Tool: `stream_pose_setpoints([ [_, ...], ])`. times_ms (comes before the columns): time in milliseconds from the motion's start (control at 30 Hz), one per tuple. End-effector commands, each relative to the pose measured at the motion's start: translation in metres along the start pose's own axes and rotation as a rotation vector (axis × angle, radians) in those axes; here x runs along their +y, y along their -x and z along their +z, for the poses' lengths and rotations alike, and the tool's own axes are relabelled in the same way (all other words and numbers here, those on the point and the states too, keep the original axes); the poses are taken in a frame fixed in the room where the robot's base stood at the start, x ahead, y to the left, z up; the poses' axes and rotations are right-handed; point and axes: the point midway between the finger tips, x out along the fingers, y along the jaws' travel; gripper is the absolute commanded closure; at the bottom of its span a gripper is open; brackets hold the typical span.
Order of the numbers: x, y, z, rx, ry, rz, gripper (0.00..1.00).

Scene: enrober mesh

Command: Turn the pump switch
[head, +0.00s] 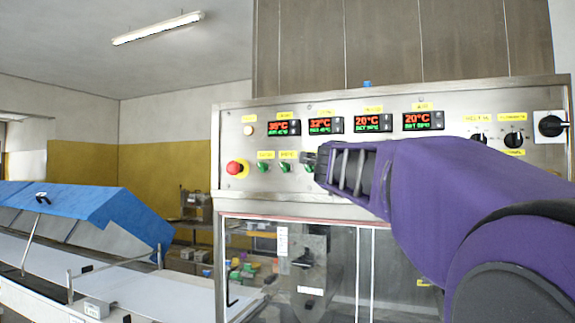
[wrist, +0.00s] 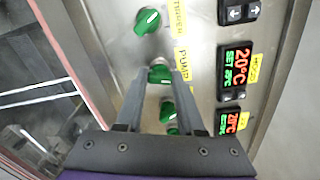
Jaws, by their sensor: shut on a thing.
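The pump switch (wrist: 160,75) is a green rotary knob on the steel control panel, beside a yellow label that reads PUMP in the wrist view. My gripper (wrist: 158,82) has its two fingers on either side of this knob and is shut on it. In the head view my gripper (head: 312,160) reaches the panel's lower row of knobs from the right and hides the pump switch there. How far the knob is turned is hard to tell.
Another green knob (wrist: 147,20) sits close above in the wrist view, and more lie between the fingers below. A red emergency button (head: 237,168) is at the panel's left. Lit temperature displays (head: 326,125) run above. Glass doors (head: 340,262) lie below.

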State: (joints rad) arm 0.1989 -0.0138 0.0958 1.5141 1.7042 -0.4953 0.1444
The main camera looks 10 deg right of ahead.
Motion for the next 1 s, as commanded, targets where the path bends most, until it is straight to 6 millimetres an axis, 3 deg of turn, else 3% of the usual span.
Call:
stream_pose_setpoints([
  [600,-0.0002,0.0000,-0.0003,0.001,0.563,-0.002,1.00],
  [1000,-0.0003,0.0000,-0.0006,0.001,0.784,-0.002,1.00],
])
